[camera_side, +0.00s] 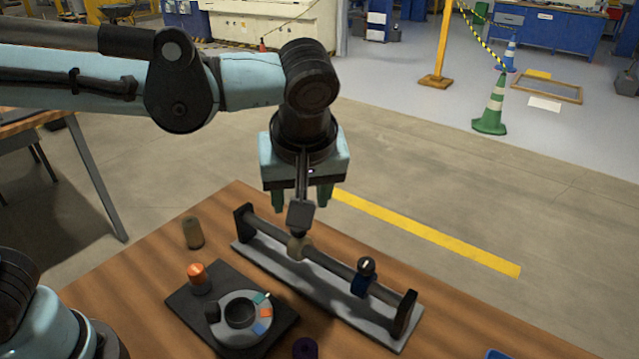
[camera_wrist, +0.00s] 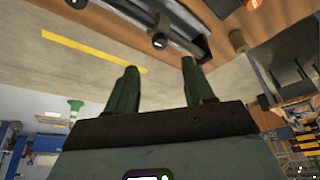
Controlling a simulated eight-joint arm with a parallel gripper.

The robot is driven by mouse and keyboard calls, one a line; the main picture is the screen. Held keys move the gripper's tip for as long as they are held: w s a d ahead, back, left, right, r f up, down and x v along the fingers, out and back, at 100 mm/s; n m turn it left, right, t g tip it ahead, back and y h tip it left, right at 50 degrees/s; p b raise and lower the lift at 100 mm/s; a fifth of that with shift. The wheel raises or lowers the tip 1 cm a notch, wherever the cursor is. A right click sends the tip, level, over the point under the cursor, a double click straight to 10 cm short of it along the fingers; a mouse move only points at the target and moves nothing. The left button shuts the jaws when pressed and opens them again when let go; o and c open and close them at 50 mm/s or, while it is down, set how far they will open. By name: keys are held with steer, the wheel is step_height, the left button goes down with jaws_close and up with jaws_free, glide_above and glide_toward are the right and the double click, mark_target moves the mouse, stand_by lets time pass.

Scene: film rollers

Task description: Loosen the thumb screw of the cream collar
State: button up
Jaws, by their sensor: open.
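In the wrist view, a dark round thumb screw (camera_wrist: 160,42) with a pale mark appears beyond the fingertips, beside a small cream patch of collar (camera_wrist: 164,22). My gripper (camera_side: 301,204) is open and empty, pointing down above the cream collar. Its two green fingers in the wrist view (camera_wrist: 160,67) are apart and touch nothing.
In front is a black plate (camera_side: 188,299) with a grey ring (camera_side: 262,331) and an orange-topped roller (camera_side: 199,278). An olive cylinder (camera_side: 193,233) stands behind.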

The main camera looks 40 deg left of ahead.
steer(key=shift+v, duration=1.85)
steer(key=s+a+f+m+t+h, duration=0.1)
steer(key=a+f+m, duration=0.3)
steer(key=a, duration=0.4)
steer(key=s+a+f+m+t+h, duration=0.2)
steer(key=a+f+m+t, duration=0.1)
steer(key=a, duration=0.6)
steer(key=f+m, duration=0.1)
steer(key=m, duration=0.1)
steer(key=shift+s+f+m, duration=0.15)
steer(key=shift+s+m, duration=0.1)
steer(key=shift+m, duration=0.05)
